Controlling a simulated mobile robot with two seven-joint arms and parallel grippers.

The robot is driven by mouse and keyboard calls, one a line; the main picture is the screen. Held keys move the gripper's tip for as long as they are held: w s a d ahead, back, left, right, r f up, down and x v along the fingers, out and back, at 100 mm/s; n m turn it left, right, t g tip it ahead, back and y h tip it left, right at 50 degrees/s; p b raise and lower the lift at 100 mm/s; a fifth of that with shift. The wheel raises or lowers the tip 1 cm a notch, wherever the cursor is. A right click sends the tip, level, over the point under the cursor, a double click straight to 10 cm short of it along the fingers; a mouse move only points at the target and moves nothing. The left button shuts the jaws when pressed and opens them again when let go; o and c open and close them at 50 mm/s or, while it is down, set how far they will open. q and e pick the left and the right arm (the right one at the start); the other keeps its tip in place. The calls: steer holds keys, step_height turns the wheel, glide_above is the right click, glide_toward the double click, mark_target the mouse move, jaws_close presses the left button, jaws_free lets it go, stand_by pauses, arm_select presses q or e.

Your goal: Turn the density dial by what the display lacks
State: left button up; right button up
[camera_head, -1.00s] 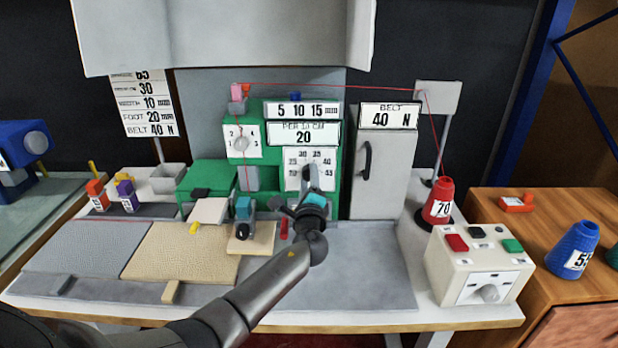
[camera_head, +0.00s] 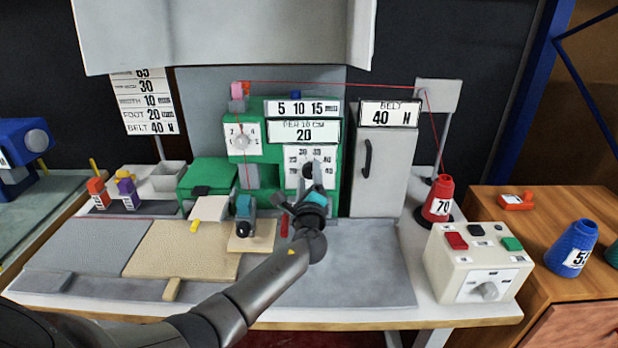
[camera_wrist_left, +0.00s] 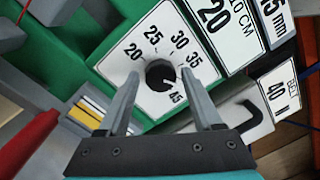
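The density dial is a black knob (camera_wrist_left: 161,73) on a white plate (camera_wrist_left: 140,45) with numbers from 20 to 45 around it. My left gripper (camera_head: 312,180) is in front of the dial. In the wrist view its open fingers (camera_wrist_left: 160,80) stand on either side of the knob, with gaps visible. Where the knob points is unclear. My right gripper is not in view.
A wall card (camera_head: 148,103) lists values, including 30, 10 mm, foot 20 and belt 40 N. A smaller dial (camera_head: 241,141) is left of the display. A grey cabinet (camera_head: 385,180) stands to the right. A red thread runs overhead to a red cone (camera_head: 439,192).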

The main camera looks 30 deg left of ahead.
arm_select(q)
steer(key=shift+o, duration=0.7)
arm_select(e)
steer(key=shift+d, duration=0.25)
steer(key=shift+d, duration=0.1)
arm_select(q)
steer(key=shift+s+d, duration=0.3)
steer(key=shift+s, duration=0.05)
steer(key=p+v, duration=0.2)
steer(key=v, duration=1.2)
steer(key=shift+s+d, duration=0.1)
steer(key=shift+s, duration=0.1)
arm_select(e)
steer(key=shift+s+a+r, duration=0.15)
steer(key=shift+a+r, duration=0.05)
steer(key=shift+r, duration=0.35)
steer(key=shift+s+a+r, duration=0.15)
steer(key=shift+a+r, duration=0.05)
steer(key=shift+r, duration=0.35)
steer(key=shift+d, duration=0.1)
